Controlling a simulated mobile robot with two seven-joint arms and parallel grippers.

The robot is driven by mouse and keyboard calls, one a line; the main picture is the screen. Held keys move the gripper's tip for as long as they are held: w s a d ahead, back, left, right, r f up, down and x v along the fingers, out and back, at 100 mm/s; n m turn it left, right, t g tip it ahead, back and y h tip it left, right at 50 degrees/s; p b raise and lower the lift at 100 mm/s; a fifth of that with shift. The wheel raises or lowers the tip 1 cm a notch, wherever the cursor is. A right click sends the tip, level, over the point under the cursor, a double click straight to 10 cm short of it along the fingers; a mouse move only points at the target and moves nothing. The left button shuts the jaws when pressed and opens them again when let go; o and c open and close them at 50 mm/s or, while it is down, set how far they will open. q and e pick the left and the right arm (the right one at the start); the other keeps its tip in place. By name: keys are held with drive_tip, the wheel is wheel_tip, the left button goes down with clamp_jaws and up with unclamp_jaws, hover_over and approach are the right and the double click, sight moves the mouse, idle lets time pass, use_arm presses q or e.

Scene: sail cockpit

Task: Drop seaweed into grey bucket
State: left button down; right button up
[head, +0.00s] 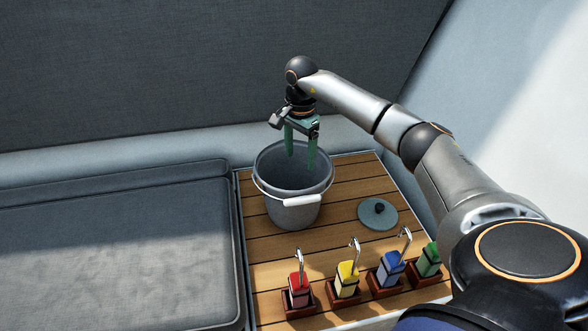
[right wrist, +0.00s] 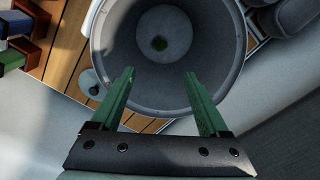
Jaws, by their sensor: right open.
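The grey bucket (head: 290,208) stands upright on the slatted wooden deck, with a white handle grip at its front. My right gripper (head: 301,160) is above the bucket with its green fingers pointing down into the bucket's mouth. In the right wrist view the fingers (right wrist: 158,85) are spread apart with nothing between them. The bucket's rim (right wrist: 235,75) also shows there. The seaweed is hidden in the head view. My left gripper is not in view.
A round grey-blue lid (head: 365,214) with a dark knob lies right of the bucket. Red (head: 299,289), yellow (head: 347,280), blue (head: 391,270) and green (head: 429,260) blocks stand in brown holders along the front. A grey cushion (head: 110,260) is at left.

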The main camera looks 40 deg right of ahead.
wheel_tip(320, 180, up, 12)
drive_tip(key=p, duration=0.2)
drive_tip(key=shift+r, duration=0.25)
idle(0.4)
